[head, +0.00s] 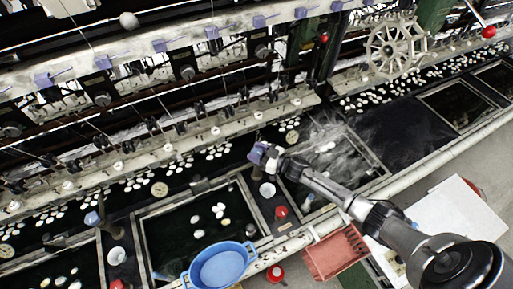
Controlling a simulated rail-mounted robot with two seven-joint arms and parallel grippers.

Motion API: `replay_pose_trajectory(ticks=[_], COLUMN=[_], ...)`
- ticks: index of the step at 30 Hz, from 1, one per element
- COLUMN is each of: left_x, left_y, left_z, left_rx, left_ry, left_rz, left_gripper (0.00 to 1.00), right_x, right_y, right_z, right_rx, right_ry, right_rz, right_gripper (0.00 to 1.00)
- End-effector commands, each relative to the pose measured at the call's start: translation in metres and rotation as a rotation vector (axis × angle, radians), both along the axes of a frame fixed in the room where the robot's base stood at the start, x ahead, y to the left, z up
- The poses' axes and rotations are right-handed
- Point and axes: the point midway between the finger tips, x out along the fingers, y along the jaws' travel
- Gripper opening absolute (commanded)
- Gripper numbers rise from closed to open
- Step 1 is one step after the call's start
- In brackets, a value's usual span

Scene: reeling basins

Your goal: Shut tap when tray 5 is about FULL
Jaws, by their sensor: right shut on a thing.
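My right gripper (263,156) is at the middle of the bench, shut on the blue-purple tap handle (256,153). The handle is small and partly covered by the gripper, so its turn angle is unclear. A dark basin (375,176) with pale, misty water and a few white cocoons lies right of the gripper, partly behind my right arm. Another dark basin (147,252) with several cocoons lies to the left. No tray number is readable, so I cannot tell which is tray 5. My left gripper is not in view.
A blue tub (222,268) overhangs the front edge beside a red crate (337,254). Small cups, one white (267,190) and one red (281,212), stand below the gripper. Another blue tap (93,218) stands at left. A spoked wheel (396,48) and machine rail fill the back.

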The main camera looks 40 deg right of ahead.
Motion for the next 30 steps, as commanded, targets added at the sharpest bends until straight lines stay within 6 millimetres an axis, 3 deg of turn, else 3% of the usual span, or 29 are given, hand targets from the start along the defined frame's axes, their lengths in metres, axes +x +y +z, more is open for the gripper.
replay_pose_trajectory(ticks=[4, 15, 30], left_x=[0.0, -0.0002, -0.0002], left_y=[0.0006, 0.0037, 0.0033], left_z=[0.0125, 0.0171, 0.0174], left_rx=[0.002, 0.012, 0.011], left_ry=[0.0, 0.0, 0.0], left_rz=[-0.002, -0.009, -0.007], left_gripper=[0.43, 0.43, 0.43], right_x=[-0.0005, 0.0002, 0.0007], right_y=[0.002, 0.0012, 0.0], right_z=[0.0026, 0.0008, 0.0015], right_rx=[0.007, 0.006, 0.0], right_ry=[0.0, -0.003, -0.005], right_rz=[-0.116, -0.331, -0.406], right_gripper=[0.24, 0.24, 0.24])
